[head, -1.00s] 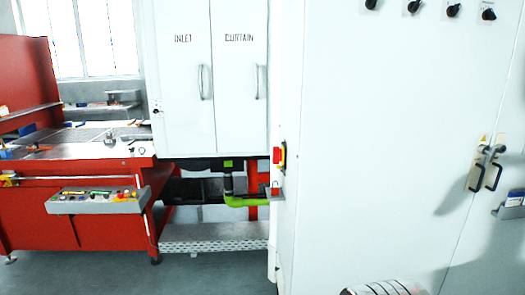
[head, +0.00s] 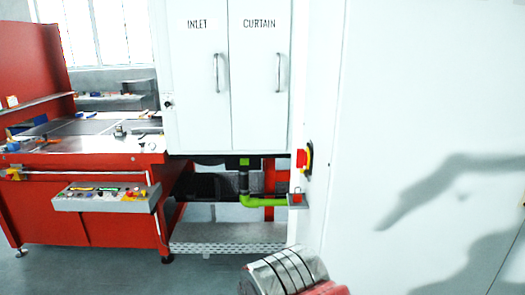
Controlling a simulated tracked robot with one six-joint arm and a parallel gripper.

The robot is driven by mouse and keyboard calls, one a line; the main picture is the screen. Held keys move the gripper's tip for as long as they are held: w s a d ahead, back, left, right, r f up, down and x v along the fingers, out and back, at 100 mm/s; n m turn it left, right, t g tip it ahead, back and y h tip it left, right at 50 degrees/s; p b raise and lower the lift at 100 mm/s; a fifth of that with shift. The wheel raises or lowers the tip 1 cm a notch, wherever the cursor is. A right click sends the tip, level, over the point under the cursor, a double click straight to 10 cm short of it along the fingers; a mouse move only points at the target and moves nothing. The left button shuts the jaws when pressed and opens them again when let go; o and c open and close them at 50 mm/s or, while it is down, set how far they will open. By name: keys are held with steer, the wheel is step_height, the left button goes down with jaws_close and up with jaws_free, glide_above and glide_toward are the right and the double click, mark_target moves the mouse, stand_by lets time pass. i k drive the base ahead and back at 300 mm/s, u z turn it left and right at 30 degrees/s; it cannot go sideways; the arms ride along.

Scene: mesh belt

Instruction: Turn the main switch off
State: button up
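The main switch looks to be the red handle on a yellow plate (head: 304,158), on the narrow left side face of the large white cabinet (head: 420,110). I see it nearly edge-on, so I cannot tell its setting. My gripper is not in view. Only a silver and red part of my own arm shows at the bottom middle, below and apart from the switch. A shadow of an arm falls on the cabinet front.
A small grey bracket (head: 298,201) with a red item sits just below the switch. A green pipe (head: 262,202) runs beside it. White doors marked INLET and CURTAIN (head: 228,90) stand to the left. A red machine with a button panel (head: 105,197) stands further left. Grey floor lies in front.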

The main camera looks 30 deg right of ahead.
mark_target(301, 161)
steer(key=u, duration=0.45)
steer(key=i, duration=1.75)
steer(key=u, duration=0.05)
